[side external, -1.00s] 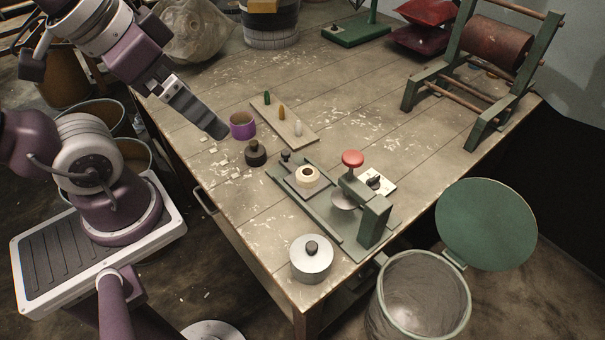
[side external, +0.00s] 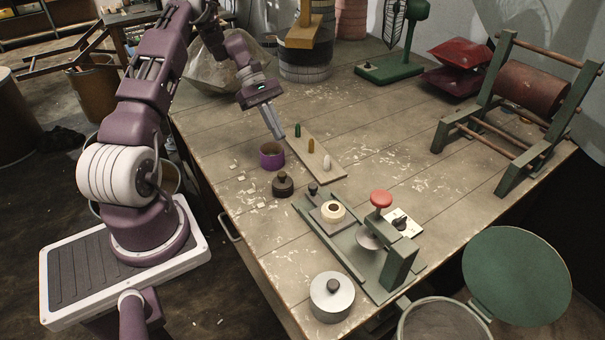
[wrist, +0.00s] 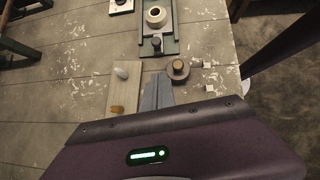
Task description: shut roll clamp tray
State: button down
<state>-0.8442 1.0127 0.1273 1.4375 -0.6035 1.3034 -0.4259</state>
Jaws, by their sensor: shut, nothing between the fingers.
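The roll clamp (side external: 398,268) is a green frame with a red knob (side external: 381,198) on top and a grey pressing disc (side external: 369,236). Its small tray (side external: 318,217) lies on the green base at the far end, out from under the disc. A cream tape roll (side external: 333,211) sits on the tray. A dark handle knob (side external: 313,188) stands at the tray's outer end; it also shows in the wrist view (wrist: 157,41). My gripper (side external: 280,136) is shut and empty, pointing down above the table near the purple cup, apart from the tray.
A lidded metal pot (side external: 331,298) stands at the front corner. A drum rack (side external: 520,95) stands at right.

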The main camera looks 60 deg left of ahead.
jog(key=x, duration=1)
jog(key=shift+s+f, duration=0.1)
jog(key=shift+f, duration=0.35)
jog(key=d, duration=0.2)
jog(key=shift+w+d+f, duration=0.1)
jog(key=shift+w+d, duration=0.15)
jog(key=shift+d, duration=0.05)
jog(key=shift+w+d, duration=0.1)
jog(key=shift+d, duration=0.45)
